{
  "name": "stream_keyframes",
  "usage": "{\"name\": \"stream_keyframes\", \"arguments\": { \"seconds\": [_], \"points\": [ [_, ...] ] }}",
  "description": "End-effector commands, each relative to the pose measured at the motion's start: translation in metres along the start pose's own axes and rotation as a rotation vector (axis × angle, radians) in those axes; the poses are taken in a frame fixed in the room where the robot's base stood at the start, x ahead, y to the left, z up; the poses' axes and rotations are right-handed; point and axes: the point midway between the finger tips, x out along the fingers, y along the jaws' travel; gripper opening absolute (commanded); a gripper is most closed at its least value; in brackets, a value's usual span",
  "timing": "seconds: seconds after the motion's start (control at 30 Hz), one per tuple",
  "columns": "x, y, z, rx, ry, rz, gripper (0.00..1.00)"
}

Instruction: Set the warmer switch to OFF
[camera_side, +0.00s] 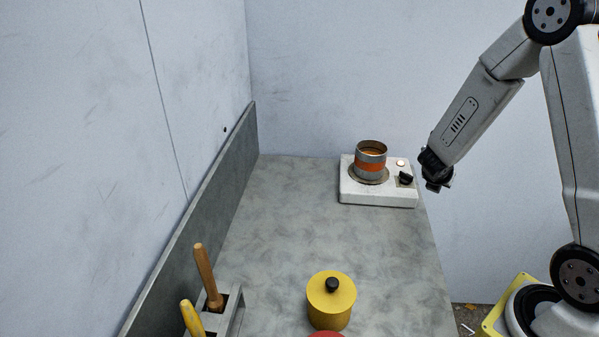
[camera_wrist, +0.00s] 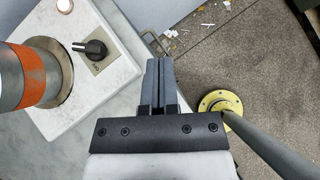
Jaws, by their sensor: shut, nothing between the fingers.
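The warmer (camera_side: 380,198) is a white box at the far right end of the counter; it also fills the left of the wrist view (camera_wrist: 118,72). Its switch is a black knob (camera_side: 405,178) on a tan plate. In the wrist view the knob (camera_wrist: 94,48) has its narrow end pointing left; the plate's lettering is too small to read. A round light (camera_side: 400,162) sits behind the knob and looks pale. My gripper (camera_side: 437,183) is shut and empty, right of the warmer and apart from the knob. Its closed fingers also show in the wrist view (camera_wrist: 158,68).
A metal can with an orange band (camera_side: 370,162) stands on the warmer's plate, left of the knob. A yellow lidded pot (camera_side: 331,305) and a holder with handled tools (camera_side: 228,312) are at the near end. The counter's middle is clear.

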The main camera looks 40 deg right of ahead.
Motion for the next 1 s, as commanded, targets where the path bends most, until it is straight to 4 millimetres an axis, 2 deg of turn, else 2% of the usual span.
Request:
{"name": "stream_keyframes", "arguments": {
  "seconds": [0.4, 1.0],
  "points": [
    [-0.023, -0.018, 0.007, 0.001, 0.0, -0.001, 0.0],
    [-0.025, -0.017, 0.007, 0.002, -0.002, -0.002, 0.0]
  ]
}}
